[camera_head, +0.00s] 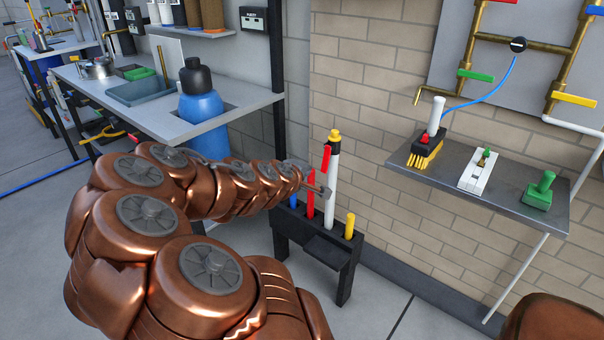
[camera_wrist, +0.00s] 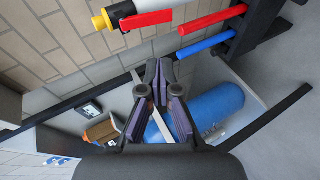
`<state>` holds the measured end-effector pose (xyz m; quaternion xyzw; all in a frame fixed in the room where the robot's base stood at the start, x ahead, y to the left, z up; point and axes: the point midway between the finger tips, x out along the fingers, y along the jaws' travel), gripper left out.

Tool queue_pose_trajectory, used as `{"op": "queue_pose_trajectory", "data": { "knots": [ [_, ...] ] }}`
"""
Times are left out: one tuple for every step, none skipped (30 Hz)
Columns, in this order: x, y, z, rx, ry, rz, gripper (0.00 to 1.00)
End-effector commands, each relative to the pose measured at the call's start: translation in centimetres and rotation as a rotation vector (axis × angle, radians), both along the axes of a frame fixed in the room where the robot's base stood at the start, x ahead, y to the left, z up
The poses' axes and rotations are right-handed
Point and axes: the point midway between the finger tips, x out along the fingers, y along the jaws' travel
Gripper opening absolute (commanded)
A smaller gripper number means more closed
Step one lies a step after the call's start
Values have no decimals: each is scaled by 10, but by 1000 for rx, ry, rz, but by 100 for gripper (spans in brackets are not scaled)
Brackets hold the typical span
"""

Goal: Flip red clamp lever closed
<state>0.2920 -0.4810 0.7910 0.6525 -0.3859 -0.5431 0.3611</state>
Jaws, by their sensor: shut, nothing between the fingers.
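The red clamp lever (camera_head: 325,159) is joined near the top of an upright white tube (camera_head: 333,170) with a yellow cap. It hangs down along the tube's left side. In the wrist view the lever (camera_wrist: 148,20) runs out from the yellow and black clamp (camera_wrist: 115,15), roughly along the white tube (camera_wrist: 180,6). My gripper (camera_head: 326,191) is beside the tube, below the lever, in the head view. In the wrist view its fingertips (camera_wrist: 160,65) are shut and empty, apart from the lever. Whether they touch the tube is hidden in the head view.
The tube stands in a black rack (camera_head: 346,258) with red, blue and yellow tubes. A brick wall (camera_head: 390,190) is close behind. A workbench (camera_head: 150,115) with a blue container (camera_head: 203,120) stands left. A grey shelf (camera_head: 530,215) with a brush and small items is at right.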

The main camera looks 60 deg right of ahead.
Motion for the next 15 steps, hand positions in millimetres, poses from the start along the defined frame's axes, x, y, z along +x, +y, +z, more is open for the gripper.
{"op": "queue_pose_trajectory", "data": {
  "knots": [
    [0, 4, -1, -3, -2, 2, 0],
    [0, 6, -1, -2, -1, 1, 0],
    [0, 8, 0, -1, 0, 0, 0],
    [-1, 10, 0, 0, 0, -1, 0],
    [-2, 12, 1, 0, 1, -2, 0],
    [-2, 14, 2, 0, 1, -2, 0],
    [-2, 15, 2, 0, 1, -3, 0],
    [-2, 16, 3, 0, 1, -2, 0],
    [-2, 17, 4, 0, 1, -2, 0],
    [-2, 18, 4, 0, 0, -1, 0],
    [-3, 19, 5, 0, 0, -1, 0],
    [-3, 19, 5, 0, 0, -1, 0],
    [-3, 19, 5, 0, 1, -2, 0],
    [-3, 20, 6, 0, 1, -2, 0],
    [-3, 20, 6, 1, 1, -2, 0]
  ]
}}
